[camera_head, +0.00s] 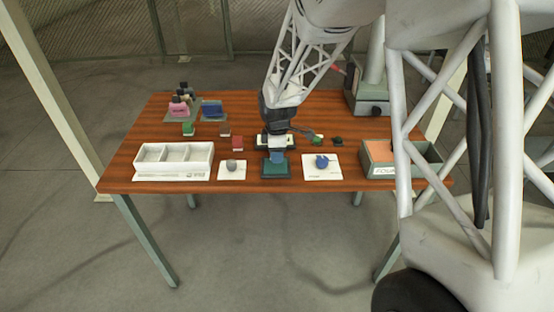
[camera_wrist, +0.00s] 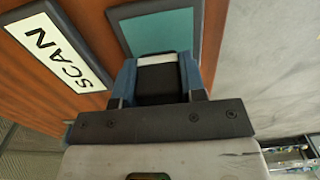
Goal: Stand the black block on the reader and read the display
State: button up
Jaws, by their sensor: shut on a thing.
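My gripper (camera_head: 277,158) (camera_wrist: 157,72) is shut on the black block (camera_wrist: 157,86), which has a white band across one end. The gripper's blue fingers lie along two sides of the block in the wrist view and hide it in the head view. The reader (camera_head: 276,175), a teal pad in a dark frame, lies directly below the gripper and also shows in the wrist view (camera_wrist: 158,32). I cannot tell whether the block touches the pad. The display (camera_wrist: 57,52), a white panel with a black border, reads "SCAN" and stands just behind the reader.
A white divided tray (camera_head: 174,172) is at left. White cards with a grey item (camera_head: 232,166) and a blue item (camera_head: 322,163) flank the reader. Small green (camera_head: 188,129), red (camera_head: 237,143) and dark (camera_head: 337,141) blocks lie behind. A grey-green box (camera_head: 380,172) is at right.

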jog(key=shift+f, duration=1.5)
jog(key=shift+f, duration=0.2)
jog(key=o, duration=0.9)
jog(key=shift+r, duration=0.1)
notch_tip(320, 180, up, 12)
jog(key=shift+r, duration=0.1)
jog(key=shift+d+r, duration=0.1)
